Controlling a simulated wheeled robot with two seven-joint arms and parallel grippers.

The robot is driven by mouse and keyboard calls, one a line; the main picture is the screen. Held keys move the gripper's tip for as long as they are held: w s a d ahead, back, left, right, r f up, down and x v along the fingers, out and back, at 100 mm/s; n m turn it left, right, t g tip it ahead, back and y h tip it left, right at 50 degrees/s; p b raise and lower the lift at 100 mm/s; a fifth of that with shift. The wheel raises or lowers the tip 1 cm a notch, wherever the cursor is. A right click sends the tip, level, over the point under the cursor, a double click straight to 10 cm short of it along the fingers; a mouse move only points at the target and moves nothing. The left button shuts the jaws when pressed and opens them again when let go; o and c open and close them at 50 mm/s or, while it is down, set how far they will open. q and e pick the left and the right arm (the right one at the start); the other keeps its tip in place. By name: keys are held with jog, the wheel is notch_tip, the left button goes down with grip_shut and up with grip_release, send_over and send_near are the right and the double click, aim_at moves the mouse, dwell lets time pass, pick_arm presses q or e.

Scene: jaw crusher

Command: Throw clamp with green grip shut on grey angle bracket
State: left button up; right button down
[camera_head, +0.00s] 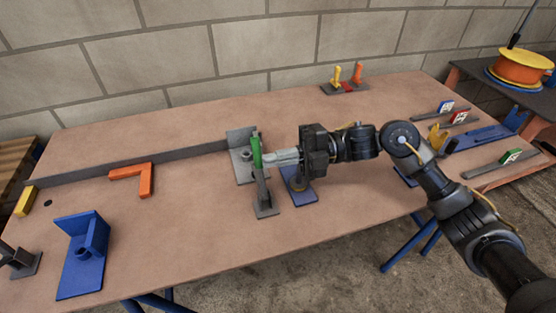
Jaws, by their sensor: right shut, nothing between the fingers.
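The grey angle bracket (238,140) stands on the table at the right end of a long grey rail. The clamp (264,206) stands just in front of it, with its green grip (257,151) pointing up beside the bracket. My right gripper (272,157) is shut with nothing between its fingers. Its fingertips are right beside the green grip, on the grip's right side; I cannot tell whether they touch. The gripper hides part of the clamp's surroundings. Whether the clamp bears on the bracket is too small to tell. My left gripper does not show.
A blue angle bracket (84,252) and an orange square (145,180) lie to the left, near the long rail (130,164). A blue-based fixture (300,191) stands under my right gripper. Yellow and orange handles (346,80) stand at the back. The table's middle front is clear.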

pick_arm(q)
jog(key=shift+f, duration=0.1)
pick_arm(e)
jog(key=shift+w+d, duration=0.1)
dwell(0.4)
